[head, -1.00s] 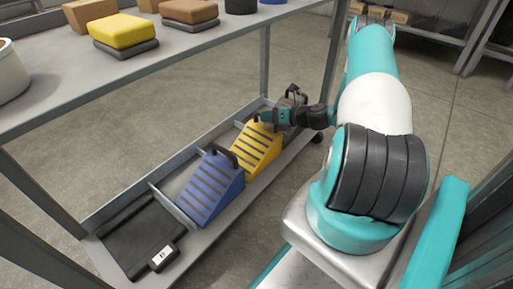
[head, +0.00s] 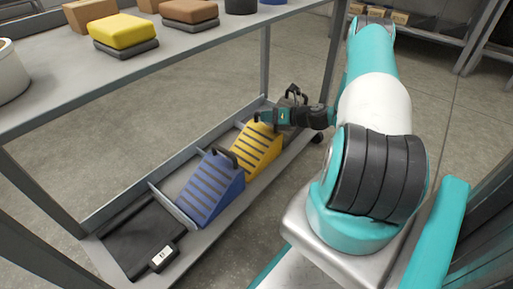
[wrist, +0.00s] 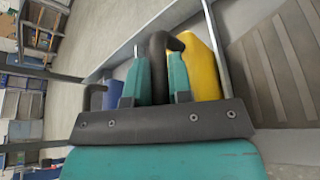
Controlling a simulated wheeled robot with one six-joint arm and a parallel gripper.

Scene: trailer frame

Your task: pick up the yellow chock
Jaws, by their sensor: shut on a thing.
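The yellow chock (head: 253,151) is a ribbed wedge with dark stripes. It sits in a bay of the low shelf, right of the blue chock, in the head view. My gripper (head: 258,118) is at its upper end. In the wrist view the yellow chock (wrist: 203,66) is partly hidden behind my gripper (wrist: 158,72). The two teal fingers are shut on its black handle (wrist: 160,50), which stands between them. I cannot tell any gap between the chock and the shelf.
The blue chock (head: 211,189) with a black handle stands left of the yellow one. A flat black item (head: 138,233) lies in the left bay. The upper shelf (head: 150,75) holds several blocks above the low shelf. A table leg (head: 264,62) stands near my gripper.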

